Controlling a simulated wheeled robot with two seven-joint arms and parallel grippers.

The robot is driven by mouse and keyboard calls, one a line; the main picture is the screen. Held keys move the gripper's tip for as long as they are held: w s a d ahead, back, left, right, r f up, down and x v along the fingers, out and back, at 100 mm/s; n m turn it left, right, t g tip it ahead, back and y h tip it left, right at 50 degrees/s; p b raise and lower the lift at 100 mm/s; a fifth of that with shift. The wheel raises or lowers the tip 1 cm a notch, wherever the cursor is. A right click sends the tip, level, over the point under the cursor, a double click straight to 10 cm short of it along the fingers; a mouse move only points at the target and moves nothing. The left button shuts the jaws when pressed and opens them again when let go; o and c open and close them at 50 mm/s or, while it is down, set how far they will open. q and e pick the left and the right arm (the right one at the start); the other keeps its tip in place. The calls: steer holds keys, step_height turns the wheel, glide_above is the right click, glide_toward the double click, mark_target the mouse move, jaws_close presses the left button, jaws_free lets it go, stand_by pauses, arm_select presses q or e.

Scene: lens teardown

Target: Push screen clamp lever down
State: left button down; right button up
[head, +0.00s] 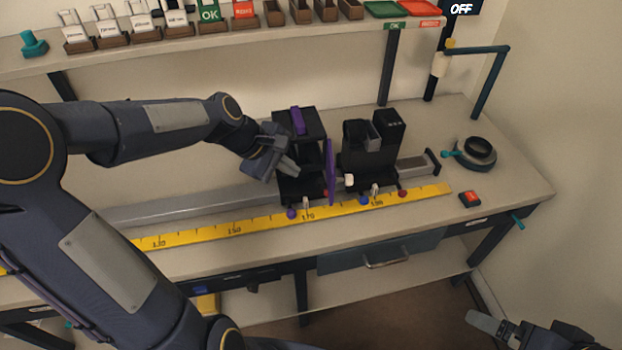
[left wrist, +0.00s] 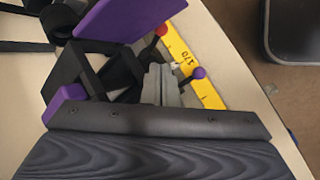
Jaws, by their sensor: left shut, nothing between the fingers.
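A flat purple screen plate (head: 330,170) stands upright on the bench rail, beside a black holder (head: 302,125) with a purple block on top. A small lever with a purple ball knob (head: 291,214) sticks out at the holder's front foot, over the yellow scale. The knob also shows in the left wrist view (left wrist: 199,73), just right of the fingers. My left gripper (head: 293,171) is shut and empty, its tips at the holder's left front, close behind the knob. Contact and the lever's exact angle cannot be told. My right gripper (head: 490,322) is partly in view at bottom right, away from the bench.
A yellow scale (head: 240,227) runs along the rail (head: 200,208). A second black holder (head: 372,155) stands to the right, with blue and red knobs (head: 402,193) in front. A black ring (head: 470,153) and a red-buttoned box (head: 470,199) lie farther right. A shelf with bins spans the back.

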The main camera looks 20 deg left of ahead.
mark_target(325, 189)
arm_select(q)
steer(key=x, duration=0.9)
steer(key=shift+d+f+p, duration=0.25)
steer(key=shift+f+p, duration=0.05)
steer(key=shift+f, duration=0.05)
arm_select(e)
steer(key=shift+r, duration=0.3)
steer(key=shift+f, duration=0.1)
